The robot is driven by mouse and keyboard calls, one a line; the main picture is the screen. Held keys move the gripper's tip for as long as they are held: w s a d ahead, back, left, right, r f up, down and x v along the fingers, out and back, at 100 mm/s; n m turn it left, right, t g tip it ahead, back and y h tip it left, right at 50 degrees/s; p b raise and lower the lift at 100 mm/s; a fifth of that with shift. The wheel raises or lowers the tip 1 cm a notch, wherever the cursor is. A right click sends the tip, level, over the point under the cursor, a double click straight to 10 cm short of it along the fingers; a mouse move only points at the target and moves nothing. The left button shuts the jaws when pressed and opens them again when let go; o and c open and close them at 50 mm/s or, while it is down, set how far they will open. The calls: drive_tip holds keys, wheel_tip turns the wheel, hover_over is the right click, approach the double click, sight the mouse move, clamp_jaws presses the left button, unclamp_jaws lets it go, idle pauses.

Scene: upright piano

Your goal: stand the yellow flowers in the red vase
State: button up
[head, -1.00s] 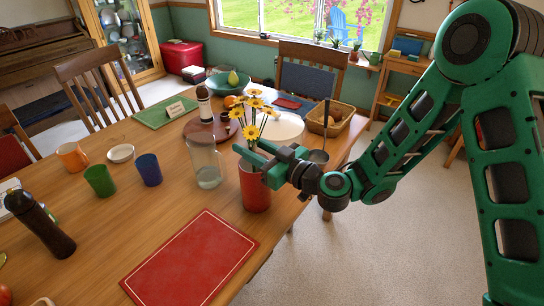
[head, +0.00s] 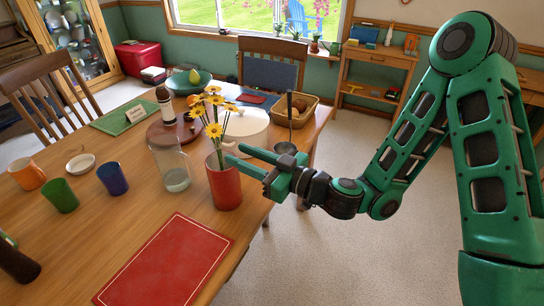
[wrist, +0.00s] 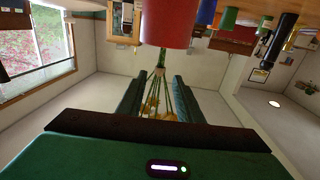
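The red vase (head: 223,186) stands upright on the table near its right edge. The yellow flowers (head: 214,118) stand in it, stems down inside the rim and blossoms up, leaning slightly. My gripper (head: 235,155) is just right of the vase at rim height, fingers spread apart and holding nothing. In the upside-down wrist view, the vase (wrist: 166,22) is at the top and the flowers (wrist: 158,103) show between the two open fingers (wrist: 158,80), with gaps on both sides. The stem ends are hidden inside the vase.
A glass jar (head: 170,165) stands close left of the vase. A white lidded pot (head: 245,128) and a ladle (head: 287,145) are behind my gripper. A red placemat (head: 165,262) lies in front. Open floor (head: 310,250) is to the right.

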drive_tip(key=s+d+f+n+g+h, duration=0.3)
drive_tip(key=d+f+g+h, duration=0.3)
drive_tip(key=d, duration=0.5)
drive_tip(key=s+d+f+m+h, duration=0.1)
drive_tip(key=d+m+h, duration=0.2)
drive_tip(key=d, duration=0.6)
drive_tip(key=d+f+m+h, duration=0.2)
drive_tip(key=d+m, duration=0.1)
drive_tip(key=d, duration=0.6)
drive_tip(key=s+d+r+m+h, duration=0.2)
drive_tip(key=s+d+m, duration=0.1)
drive_tip(key=d, duration=0.4)
drive_tip(key=s+d+r+m+h, duration=0.2)
drive_tip(key=s+d+r+m, duration=0.15)
drive_tip(key=d, duration=0.35)
drive_tip(key=s+d+r+m+g, duration=0.2)
drive_tip(key=s+d+r+m, duration=0.2)
drive_tip(key=s+d+m, duration=0.5)
drive_tip(key=s, duration=0.3)
drive_tip(key=shift+s+d+r+h, duration=0.2)
drive_tip(key=shift+h, duration=0.2)
drive_tip(key=shift+m, duration=0.25)
